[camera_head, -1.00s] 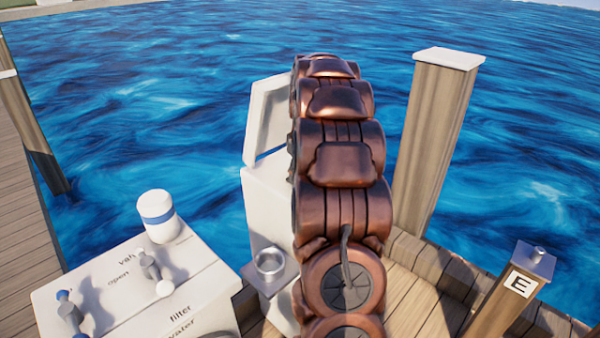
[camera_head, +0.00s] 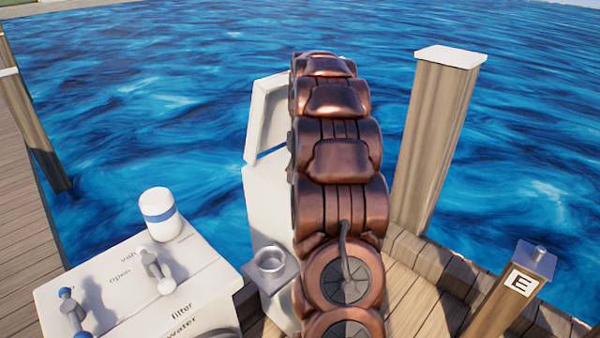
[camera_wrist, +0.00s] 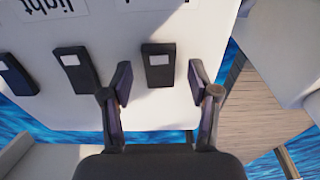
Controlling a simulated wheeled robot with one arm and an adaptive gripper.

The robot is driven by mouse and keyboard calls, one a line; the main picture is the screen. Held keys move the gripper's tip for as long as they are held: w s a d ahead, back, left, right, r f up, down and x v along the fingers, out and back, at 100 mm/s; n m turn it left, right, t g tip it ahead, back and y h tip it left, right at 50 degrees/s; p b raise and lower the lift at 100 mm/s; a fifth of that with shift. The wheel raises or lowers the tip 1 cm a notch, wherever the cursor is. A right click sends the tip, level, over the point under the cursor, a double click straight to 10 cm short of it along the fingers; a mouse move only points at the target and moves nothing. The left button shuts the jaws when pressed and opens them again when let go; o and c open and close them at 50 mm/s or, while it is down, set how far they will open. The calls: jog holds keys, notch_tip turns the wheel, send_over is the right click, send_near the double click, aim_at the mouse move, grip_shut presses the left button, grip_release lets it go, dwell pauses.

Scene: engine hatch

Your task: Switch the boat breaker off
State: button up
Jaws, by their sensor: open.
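In the wrist view a white panel (camera_wrist: 120,105) carries dark rectangular switches with pale marks: a right one (camera_wrist: 158,82), a middle one (camera_wrist: 75,75) and a left one (camera_wrist: 15,75). An upside-down label by the left switches reads "light". The label above the right switch is cut off, so I cannot tell whether it names the boat breaker. My gripper (camera_wrist: 160,70) is open, with one finger on each side of the right switch and gaps to both. In the head view my arm hides the gripper and the switches; part of a white cabinet with a raised lid (camera_head: 268,115) shows behind it.
A white box (camera_head: 205,270) with valve handles and a blue-banded white cylinder (camera_head: 160,215) stands at lower left. A metal cup (camera_head: 270,260) sits beside my arm. A thick wooden post (camera_head: 430,140) and a short post marked E (camera_head: 505,300) stand right. Water surrounds the dock.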

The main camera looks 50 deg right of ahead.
notch_tip(320, 180, up, 12)
jog(key=s, duration=0.1)
dwell(0.5)
jog(key=shift+s, duration=0.1)
dwell(0.6)
